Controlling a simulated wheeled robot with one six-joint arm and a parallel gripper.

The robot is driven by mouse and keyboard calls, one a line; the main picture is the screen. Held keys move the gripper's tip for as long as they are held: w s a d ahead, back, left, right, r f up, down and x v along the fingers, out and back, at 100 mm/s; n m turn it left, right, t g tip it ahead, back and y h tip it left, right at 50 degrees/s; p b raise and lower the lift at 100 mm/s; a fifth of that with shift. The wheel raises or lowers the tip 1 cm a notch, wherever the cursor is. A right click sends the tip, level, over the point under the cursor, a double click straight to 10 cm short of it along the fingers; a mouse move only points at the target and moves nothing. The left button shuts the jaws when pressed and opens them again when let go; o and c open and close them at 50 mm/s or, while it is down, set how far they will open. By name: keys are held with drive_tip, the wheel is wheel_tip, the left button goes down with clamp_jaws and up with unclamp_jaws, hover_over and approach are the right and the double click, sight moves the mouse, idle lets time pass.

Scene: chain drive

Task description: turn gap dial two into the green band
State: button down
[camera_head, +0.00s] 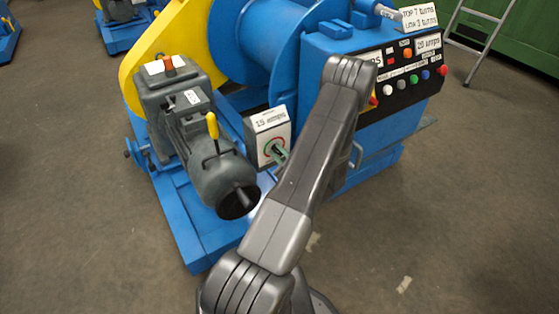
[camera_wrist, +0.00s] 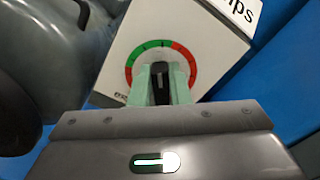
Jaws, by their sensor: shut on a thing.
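The gap dial is on a white box (camera_head: 257,132) beside the grey motor; the box has a label that appears to read 15 amps. In the wrist view the dial's ring (camera_wrist: 149,45) has a green part at the upper left and red parts at the right and lower left. My gripper (camera_wrist: 161,82) has its pale green fingers shut on the black dial knob (camera_wrist: 160,80), one on each side. The knob's lower part is hidden between the fingers.
A grey motor (camera_head: 215,165) with a yellow lever (camera_head: 212,127) stands close left of the box. A blue cabinet (camera_head: 335,60) with a panel of coloured buttons (camera_head: 412,78) is at the right. The floor in front is open.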

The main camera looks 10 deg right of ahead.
drive_tip(key=shift+s+a+f+n+b, duration=0.1)
drive_tip(key=shift+f+n+b, duration=0.05)
drive_tip(key=shift+n+b, duration=1.1)
drive_tip(key=shift+a+f+n+b, duration=0.15)
drive_tip(key=shift+n+b, duration=0.8)
drive_tip(key=shift+b, duration=0.6)
drive_tip(key=c, duration=1.4)
unclamp_jaws()
drive_tip(key=shift+o, duration=0.2)
drive_tip(key=p+v, duration=0.2)
drive_tip(key=v, duration=1.2)
drive_tip(key=shift+w+r, duration=0.1)
drive_tip(key=shift+w, duration=0.15)
